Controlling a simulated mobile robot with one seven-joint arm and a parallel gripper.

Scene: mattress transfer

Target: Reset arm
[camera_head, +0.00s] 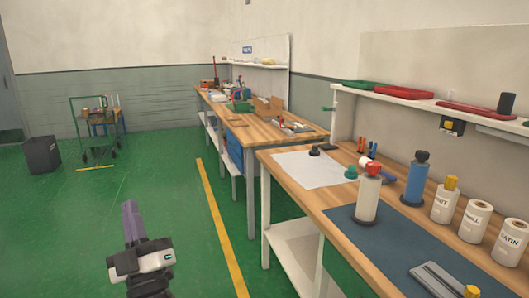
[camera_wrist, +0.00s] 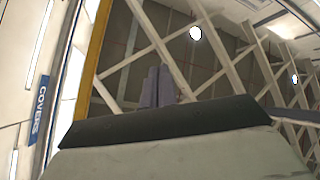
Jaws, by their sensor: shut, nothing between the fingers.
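My gripper (camera_head: 131,218) shows at the lower left of the head view. Its purple-grey fingers point upward and lie together, shut and empty. It is over the open green floor, left of the yellow floor line and apart from the benches. In the wrist view the two fingers (camera_wrist: 158,86) stand side by side, closed, against the ceiling trusses, with nothing held.
A near workbench (camera_head: 300,190) with bottles, labelled jars and a blue mat fills the right. A second bench (camera_head: 262,134) stands behind it. A black bin (camera_head: 42,155) and a green cart (camera_head: 97,128) stand back left. The floor between is clear.

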